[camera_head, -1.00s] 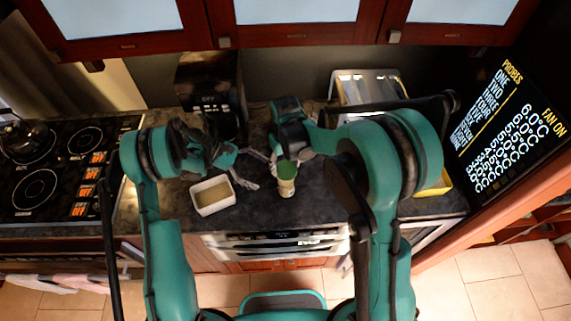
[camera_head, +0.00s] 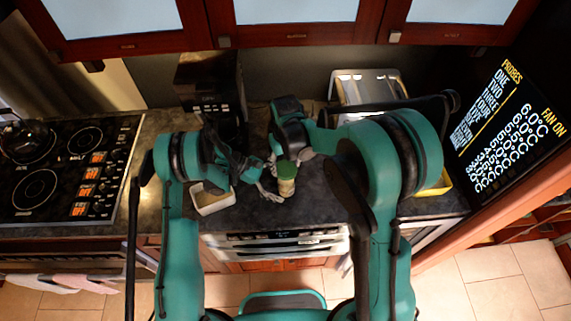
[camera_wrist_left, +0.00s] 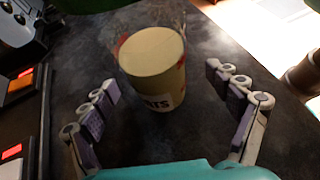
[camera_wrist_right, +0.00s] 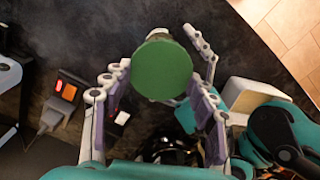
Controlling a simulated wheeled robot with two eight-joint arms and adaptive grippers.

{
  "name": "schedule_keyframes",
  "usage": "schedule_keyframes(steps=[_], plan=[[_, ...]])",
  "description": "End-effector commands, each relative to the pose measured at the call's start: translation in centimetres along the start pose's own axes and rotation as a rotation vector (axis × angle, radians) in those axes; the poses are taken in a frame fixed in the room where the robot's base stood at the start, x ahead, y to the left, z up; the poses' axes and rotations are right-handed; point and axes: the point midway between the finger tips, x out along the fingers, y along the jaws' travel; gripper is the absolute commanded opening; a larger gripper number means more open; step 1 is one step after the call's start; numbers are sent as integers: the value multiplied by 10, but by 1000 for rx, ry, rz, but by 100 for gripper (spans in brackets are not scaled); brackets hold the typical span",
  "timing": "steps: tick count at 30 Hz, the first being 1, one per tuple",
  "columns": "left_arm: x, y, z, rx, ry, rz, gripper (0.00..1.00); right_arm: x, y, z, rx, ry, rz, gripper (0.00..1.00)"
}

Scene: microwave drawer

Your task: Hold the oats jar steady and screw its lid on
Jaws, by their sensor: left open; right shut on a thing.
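The oats jar (camera_head: 287,187) stands upright on the dark counter, cream-coloured. Its open-looking beige top and part of its label show in the left wrist view (camera_wrist_left: 155,60). The green lid (camera_head: 287,168) appears over the jar in the head view. In the right wrist view the lid (camera_wrist_right: 163,69) covers most of the jar, and I cannot tell whether it touches the rim. My right gripper (camera_wrist_right: 160,80) is shut on the lid. My left gripper (camera_wrist_left: 165,95) is open, its fingers on either side of the jar's near side, apart from it.
A white rectangular container (camera_head: 213,203) stands left of the jar, partly behind my left arm. A stovetop (camera_head: 65,170) is at the left. A dark appliance (camera_head: 210,90) and a metallic toaster-like appliance (camera_head: 367,86) stand at the back. Counter in front of the jar is clear.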

Motion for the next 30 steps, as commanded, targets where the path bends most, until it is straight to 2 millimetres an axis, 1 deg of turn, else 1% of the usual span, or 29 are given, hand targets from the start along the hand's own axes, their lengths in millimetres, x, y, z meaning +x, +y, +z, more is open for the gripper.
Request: schedule_keyframes(steps=[9, 11, 12, 14, 15, 16, 30], plan=[[2, 0, 0, 0, 0, 0, 89, 0, 0, 0, 0, 0, 0, 47], [2, 0, 0, 0, 0, 0, 73, 0, 0, 0, 0, 0, 0, 47], [2, 0, 0, 0, 0, 0, 63, 0, 0, 0, 0, 0, 0, 47], [2, 0, 0, 0, 0, 0, 47, 0, 0, 0, 0, 0, 0, 47], [2, 0, 0, 0, 0, 0, 36, 0, 0, 0, 0, 0, 0, 47], [2, 0, 0, 0, 0, 0, 32, 0, 0, 0, 0, 0, 0, 47], [2, 0, 0, 0, 1, 1, 33, 0, 0, 0, 0, 0, 0, 47]])
